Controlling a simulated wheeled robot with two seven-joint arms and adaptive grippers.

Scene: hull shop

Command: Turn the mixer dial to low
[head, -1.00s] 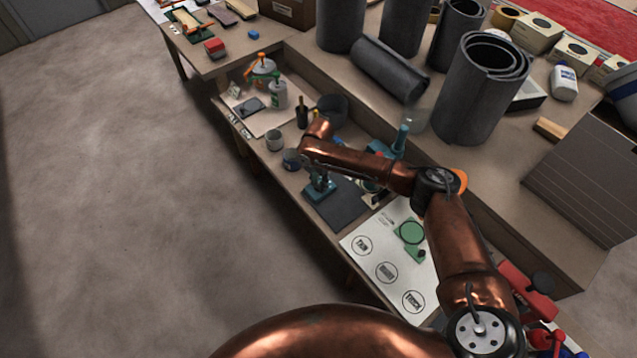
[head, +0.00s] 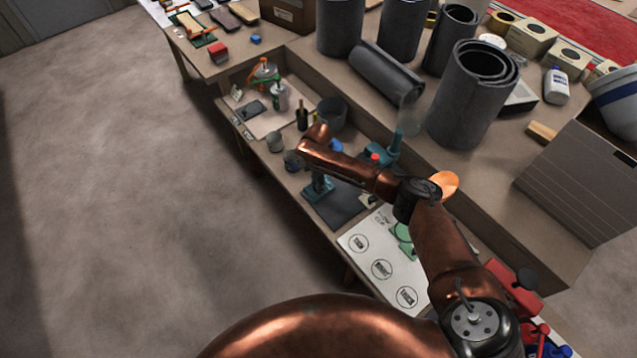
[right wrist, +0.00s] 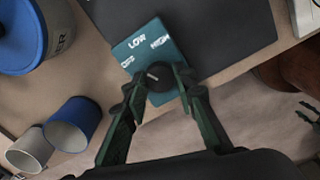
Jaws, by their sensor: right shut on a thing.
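The mixer dial (right wrist: 162,84) is a dark round knob on a teal panel (right wrist: 150,45) marked OFF, LOW and HIGH. Its short white pointer mark aims up and left, roughly towards OFF. My right gripper (right wrist: 160,82) is shut on the dial, one finger on each side. In the head view, the teal dial box (head: 319,188) stands near the bench's front edge, below my right wrist, which hides much of the gripper.
A dark mat (right wrist: 215,30) lies beside the panel. A white sheet with circles (head: 370,250) lies on the bench. The floor (head: 130,190) is clear.

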